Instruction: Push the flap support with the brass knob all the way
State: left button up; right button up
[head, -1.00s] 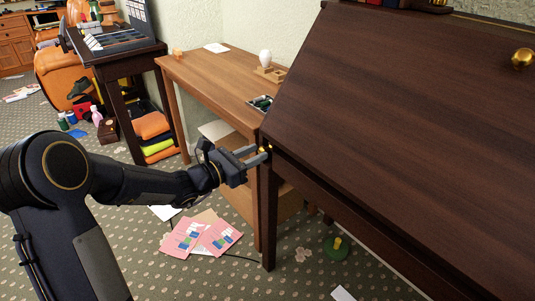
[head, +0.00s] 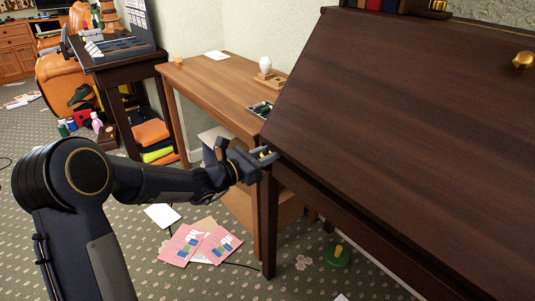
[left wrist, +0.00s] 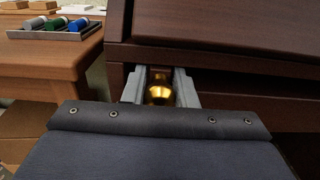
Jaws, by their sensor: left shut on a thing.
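The dark wooden desk has a sloping flap (head: 400,110) that is closed; a round brass knob (head: 522,61) sits on the flap at the upper right. A smaller brass knob (left wrist: 160,92) is on the desk's front, just under the flap's lower left corner. My left gripper (head: 265,156) is at that corner, shut on the small brass knob, with a grey finger on each side of it in the left wrist view (left wrist: 160,88). The flap support behind the knob is mostly hidden by the fingers. My right gripper is not in view.
A lighter wooden table (head: 220,90) stands close on the left of the desk, with a small tray (head: 262,109) near its edge. Pink papers (head: 200,244) and a green round object (head: 338,254) lie on the carpet.

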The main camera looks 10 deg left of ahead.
pick_arm(q)
jog(key=p+v, duration=0.2)
jog(key=v, duration=2.2)
jog(key=shift+s+a+p, duration=0.2)
jog(key=shift+s+p, duration=0.05)
jog(key=shift+p, duration=0.1)
jog(key=o, duration=0.7)
jog(key=shift+c, duration=0.2)
jog(key=p+v, duration=0.1)
jog(key=v, duration=0.6)
jog(key=shift+s+a, duration=0.25)
jog(key=shift+s, duration=0.05)
